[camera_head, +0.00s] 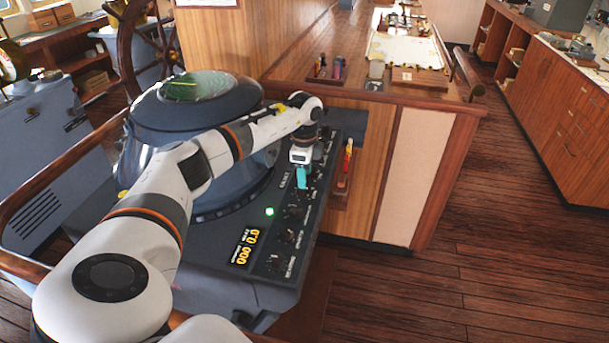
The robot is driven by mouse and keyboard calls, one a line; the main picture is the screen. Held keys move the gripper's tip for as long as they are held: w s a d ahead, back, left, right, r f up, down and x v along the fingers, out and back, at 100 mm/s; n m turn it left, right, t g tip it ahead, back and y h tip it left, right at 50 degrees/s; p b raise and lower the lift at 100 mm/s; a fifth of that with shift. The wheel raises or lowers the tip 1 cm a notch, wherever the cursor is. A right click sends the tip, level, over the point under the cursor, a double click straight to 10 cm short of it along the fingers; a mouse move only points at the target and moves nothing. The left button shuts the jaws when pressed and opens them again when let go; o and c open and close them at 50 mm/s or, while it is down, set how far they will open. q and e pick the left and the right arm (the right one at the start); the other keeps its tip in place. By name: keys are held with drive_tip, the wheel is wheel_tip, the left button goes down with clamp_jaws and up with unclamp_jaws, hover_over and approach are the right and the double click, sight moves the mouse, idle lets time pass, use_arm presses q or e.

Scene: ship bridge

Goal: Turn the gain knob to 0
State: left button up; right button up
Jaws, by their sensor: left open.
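The radar console (215,225) stands in front of me with a round green screen (193,87) on top. Its dark control panel (262,238) carries a column of small black knobs along the right side, such as a lower knob (276,262). Their labels are too small to read, so I cannot tell which is the gain knob or where it points. My left gripper (301,181), with teal fingertips, is open and points down over the upper part of the knob column. The gripper hides what lies under it, and I cannot tell whether it touches a knob. My right gripper is not in view.
A yellow digital display (244,246) and a lit green light (269,211) are on the panel. A wooden partition (425,170) stands right behind the console, with a small holder of red and yellow tools (345,168). Open wooden floor (480,270) lies to the right.

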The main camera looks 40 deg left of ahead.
use_arm(q)
wheel_tip(320, 180, up, 8)
drive_tip(key=b, duration=0.2)
drive_tip(key=shift+r, duration=0.2)
idle(0.4)
